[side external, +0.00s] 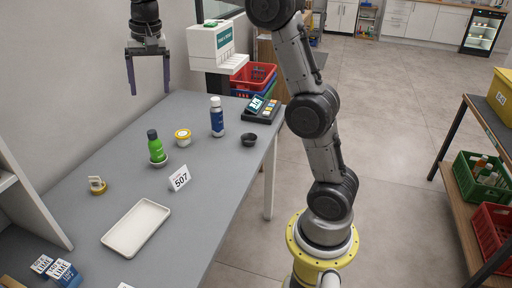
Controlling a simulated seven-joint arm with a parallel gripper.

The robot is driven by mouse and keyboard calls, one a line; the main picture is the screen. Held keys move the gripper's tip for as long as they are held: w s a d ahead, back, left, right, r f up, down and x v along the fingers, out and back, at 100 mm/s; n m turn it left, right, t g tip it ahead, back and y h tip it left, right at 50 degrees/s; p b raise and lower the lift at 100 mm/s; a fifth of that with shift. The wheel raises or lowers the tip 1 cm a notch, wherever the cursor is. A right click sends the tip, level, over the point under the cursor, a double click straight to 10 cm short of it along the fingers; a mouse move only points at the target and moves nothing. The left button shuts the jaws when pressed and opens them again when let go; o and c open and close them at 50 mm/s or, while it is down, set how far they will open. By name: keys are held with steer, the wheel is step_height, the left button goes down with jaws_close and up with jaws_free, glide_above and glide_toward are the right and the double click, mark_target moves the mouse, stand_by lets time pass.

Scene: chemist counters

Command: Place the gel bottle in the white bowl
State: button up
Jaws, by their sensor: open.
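A green bottle with a dark cap (156,146), which looks like the gel bottle, stands on the grey counter's middle, leaning slightly. A small white rim, likely the white bowl (160,164), shows around its base; the bottle appears to sit in it. Its underside is hidden. A blue bottle with a white cap (217,120) stands upright farther back to the right. My gripper (148,92) is open and empty, fingers pointing down, high at the back left and well apart from both bottles.
A white tub with a yellow lid (183,138), a dark cup (249,140), a "507" card (180,179) and a card terminal (261,109) stand around the bottles. A white tray (136,228) and small boxes (64,275) lie nearer the front. The counter's left middle is mostly clear.

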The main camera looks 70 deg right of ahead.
steer(key=s+a+r+n+t, duration=0.1)
steer(key=s+a+r+n, duration=0.2)
steer(key=s, duration=0.8)
steer(key=s+a+f+n, duration=0.1)
steer(key=s+f+n, duration=0.1)
steer(key=s, duration=0.4)
steer(key=s+a+f+n+t, duration=0.1)
steer(key=s+a+f+n, duration=0.1)
steer(key=s+f, duration=0.2)
steer(key=s+a+f+n+t, duration=0.1)
steer(key=s+a+f+n, duration=0.1)
steer(key=s, duration=0.7)
steer(key=shift+s+a+f+n, duration=0.25)
steer(key=shift+f+n, duration=0.35)
steer(key=shift+f, duration=0.35)
